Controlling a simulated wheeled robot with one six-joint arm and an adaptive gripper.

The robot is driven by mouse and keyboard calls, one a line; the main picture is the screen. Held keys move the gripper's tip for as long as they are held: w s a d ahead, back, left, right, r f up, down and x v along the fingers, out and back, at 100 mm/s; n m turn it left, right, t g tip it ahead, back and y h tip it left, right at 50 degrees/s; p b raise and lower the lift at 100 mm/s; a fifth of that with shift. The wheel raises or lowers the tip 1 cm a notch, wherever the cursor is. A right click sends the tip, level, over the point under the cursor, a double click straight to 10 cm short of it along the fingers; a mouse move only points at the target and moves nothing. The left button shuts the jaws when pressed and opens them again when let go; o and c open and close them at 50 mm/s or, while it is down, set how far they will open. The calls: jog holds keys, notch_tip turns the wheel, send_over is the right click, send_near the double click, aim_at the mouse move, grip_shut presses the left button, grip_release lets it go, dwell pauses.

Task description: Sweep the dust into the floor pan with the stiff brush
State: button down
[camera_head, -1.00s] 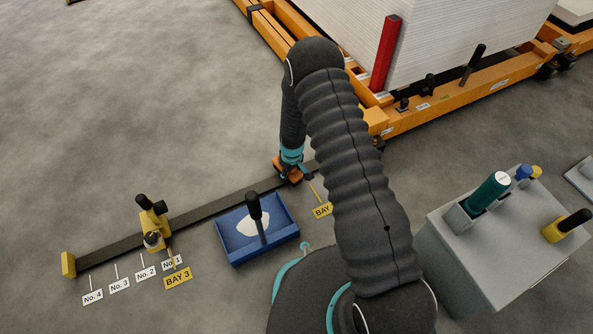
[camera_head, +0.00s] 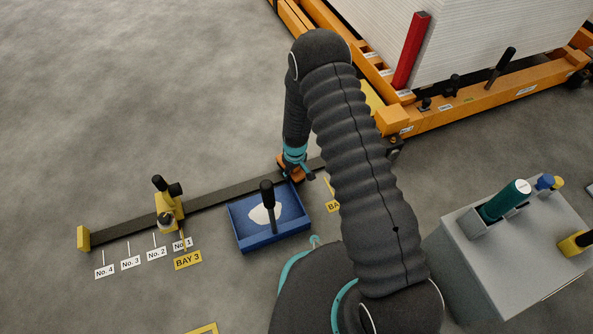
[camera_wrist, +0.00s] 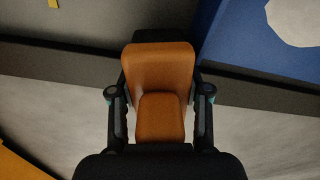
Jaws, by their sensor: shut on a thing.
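My gripper (camera_head: 293,166) is shut on an orange-brown block, which seems to be the stiff brush (camera_wrist: 160,75). In the wrist view the fingers (camera_wrist: 160,98) stand on both sides of it, and a dark edge shows at its far end. Bristles cannot be made out. In the head view the brush (camera_head: 291,172) is low, beside the dark floor rail, at the upper right of the blue floor pan (camera_head: 240,235). The pan has an upright black handle (camera_head: 268,193) and a pale patch (camera_head: 262,214) inside, perhaps dust. The pan also shows in the wrist view (camera_wrist: 235,50).
The dark rail (camera_head: 125,228) runs across the floor, with a yellow end stop and a yellow clamp (camera_head: 168,205). Number tags and a BAY 3 sign (camera_head: 188,260) lie before it. An orange frame (camera_head: 470,110) carries stacked white sheets. A grey pedestal (camera_head: 490,270) stands right. Left floor is clear.

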aim_at(257, 187)
jog(key=shift+s+a+r, duration=0.1)
jog(key=shift+s+a, duration=0.15)
jog(key=shift+a, duration=0.4)
jog(key=shift+s+a+r, duration=0.1)
jog(key=shift+s+a, duration=0.15)
jog(key=shift+a, duration=0.35)
jog(key=shift+s+a+f, duration=0.15)
jog(key=shift+s+a, duration=0.05)
jog(key=shift+a, duration=0.45)
jog(key=shift+s+a+f, duration=0.1)
jog(key=shift+s+a, duration=0.1)
jog(key=shift+a, duration=0.45)
jog(key=shift+s+a+r, duration=0.15)
jog(key=shift+s+a, duration=0.15)
jog(key=shift+a, duration=0.5)
jog(key=shift+s+a+f, duration=0.15)
jog(key=shift+s+a, duration=0.15)
jog(key=shift+a, duration=0.35)
jog(key=shift+s+a+f, duration=0.15)
jog(key=shift+s+a, duration=0.15)
jog(key=shift+a, duration=0.35)
jog(key=shift+s+a+r, duration=0.15)
jog(key=shift+s+a, duration=0.15)
jog(key=shift+a, duration=0.45)
jog(key=shift+s+a+r, duration=0.1)
jog(key=shift+s+a, duration=0.2)
jog(key=shift+a, duration=0.4)
jog(key=shift+a+f, duration=0.1)
jog(key=shift+a, duration=0.35)
